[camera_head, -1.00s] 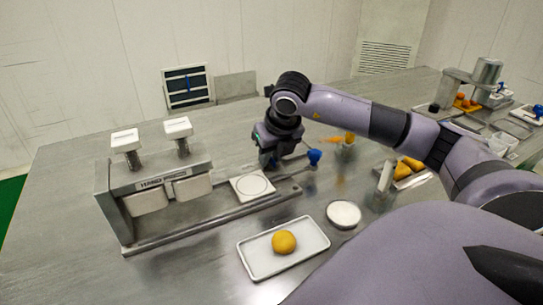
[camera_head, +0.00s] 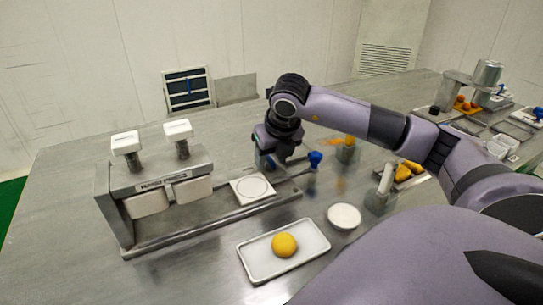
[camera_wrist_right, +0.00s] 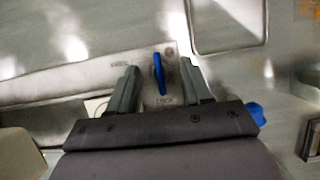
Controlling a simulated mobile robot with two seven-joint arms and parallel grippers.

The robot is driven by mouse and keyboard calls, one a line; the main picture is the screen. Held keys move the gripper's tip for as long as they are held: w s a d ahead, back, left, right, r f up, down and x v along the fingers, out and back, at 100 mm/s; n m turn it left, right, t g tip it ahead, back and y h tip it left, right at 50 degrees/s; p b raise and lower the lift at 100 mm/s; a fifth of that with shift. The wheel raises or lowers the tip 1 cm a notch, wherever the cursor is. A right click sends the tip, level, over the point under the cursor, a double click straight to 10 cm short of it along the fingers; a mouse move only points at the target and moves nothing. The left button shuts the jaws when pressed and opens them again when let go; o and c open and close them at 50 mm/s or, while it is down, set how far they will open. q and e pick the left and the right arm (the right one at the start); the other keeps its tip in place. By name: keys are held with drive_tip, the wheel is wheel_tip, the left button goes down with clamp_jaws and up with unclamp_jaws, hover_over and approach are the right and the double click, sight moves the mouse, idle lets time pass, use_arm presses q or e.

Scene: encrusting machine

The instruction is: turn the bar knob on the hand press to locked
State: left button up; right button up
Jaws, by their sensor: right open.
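The hand press (camera_head: 160,195) stands at the left of the table in the head view. Its bar knob (camera_wrist_right: 159,74) is a blue bar in the right wrist view, pointing nearly up and down the picture, with small lettering below it. My right gripper (camera_wrist_right: 158,82) is open, with one finger on each side of the bar knob and a visible gap to each. In the head view my right gripper (camera_head: 268,165) is low at the far end of the press, and its fingertips are mostly hidden. My left gripper is not in view.
A blue ball handle (camera_head: 315,158) sticks up right of my gripper. A white square plate (camera_head: 262,198) lies on the press rail. In front are a tray (camera_head: 258,268) with a yellow ball and a round white dish (camera_head: 344,215). Containers stand at the right.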

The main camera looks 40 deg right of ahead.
drive_tip(key=v, duration=0.7)
idle(0.4)
drive_tip(key=shift+r, duration=0.15)
